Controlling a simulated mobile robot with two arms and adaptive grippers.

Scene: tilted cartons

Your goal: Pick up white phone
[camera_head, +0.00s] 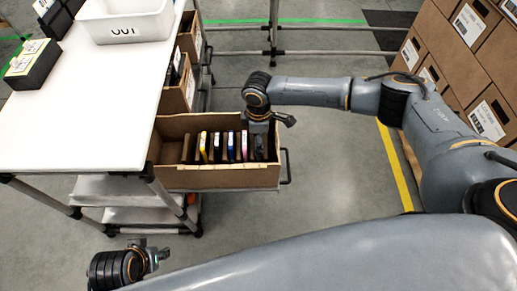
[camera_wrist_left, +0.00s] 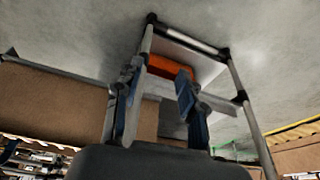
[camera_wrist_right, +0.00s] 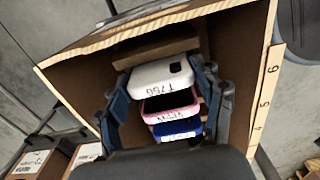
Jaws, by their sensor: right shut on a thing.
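The white phone (camera_wrist_right: 160,76) stands in the cardboard carton (camera_wrist_right: 88,47) in the right wrist view, with dark lettering on its edge. My right gripper (camera_wrist_right: 163,82) has its fingers on both sides of the white phone, closed on it. In the head view my right gripper (camera_head: 260,135) reaches down into the right end of the carton (camera_head: 225,178), hiding the phone there. My left gripper (camera_head: 150,257) is low at the left in the head view. In the left wrist view its fingers (camera_wrist_left: 158,92) are apart with nothing between them.
A pink-edged phone (camera_wrist_right: 170,105) and a blue phone (camera_wrist_right: 178,129) stand beside the white one. A white table (camera_head: 75,120) with a white bin (camera_head: 125,24) stands at the left. Stacked cartons (camera_head: 470,60) are at the right.

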